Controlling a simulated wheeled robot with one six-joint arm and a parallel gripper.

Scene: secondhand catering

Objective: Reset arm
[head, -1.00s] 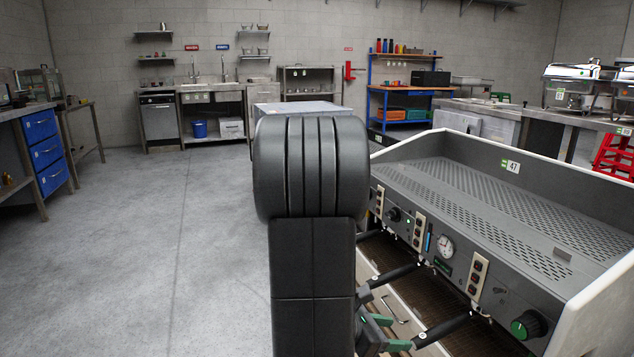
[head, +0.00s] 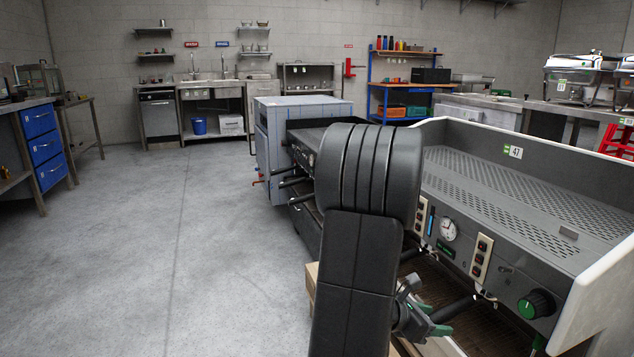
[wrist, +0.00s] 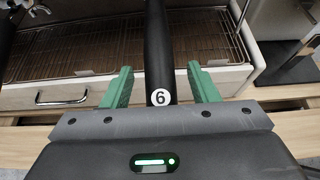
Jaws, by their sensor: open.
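My gripper (wrist: 162,86) is open, with green fingers on either side of a black handle (wrist: 158,45) marked with a white number 6. Gaps show between the handle and both fingers. In the head view my gripper (head: 432,318) is low in front of the espresso machine (head: 500,200), beside its front handles, partly hidden by my own black arm. My arm is bent, with its thick joint standing up in front of the machine.
The wrist view shows a drip grate (wrist: 90,55), a drawer handle (wrist: 62,97) and a wooden edge (wrist: 25,135) close by. A blue-grey box-shaped unit (head: 275,150) stands behind my arm. The floor (head: 190,240) to the left is clear, up to a bench with blue drawers (head: 42,148).

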